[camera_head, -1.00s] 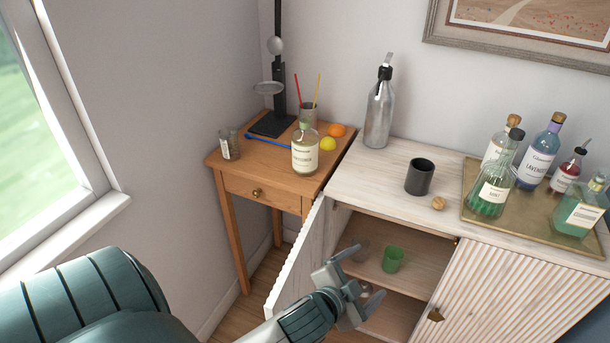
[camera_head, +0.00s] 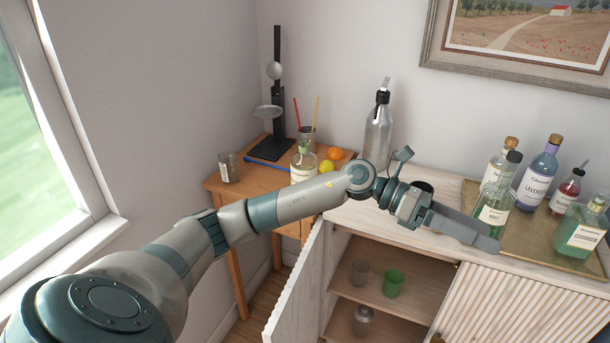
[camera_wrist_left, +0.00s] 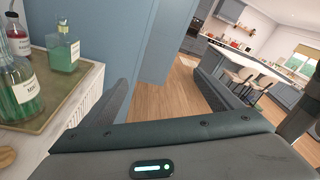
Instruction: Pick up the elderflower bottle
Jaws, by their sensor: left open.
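No label clearly reads elderflower at this size. A pale yellow-green bottle (camera_head: 304,170) with a cream label stands on the small wooden side table, partly hidden behind my left forearm; its label is not legible. Another pale, cork-topped bottle (camera_head: 498,160) stands at the back of the brass tray; its label is also unreadable. My left gripper (camera_head: 468,230) is open and empty above the cabinet's front edge, left of the tray, pointing right. In the left wrist view its fingers frame the floor, with the mint bottle (camera_wrist_left: 18,92) to the left. My right gripper is not in view.
The tray (camera_head: 541,246) holds lavender (camera_head: 538,172), mint, red (camera_head: 564,192) and green (camera_head: 580,232) bottles. A silver bottle (camera_head: 378,135) stands at the cabinet's back. The cabinet door (camera_head: 298,290) hangs open; glasses (camera_head: 393,284) are inside. A black cup (camera_head: 422,187) is mostly hidden behind my gripper.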

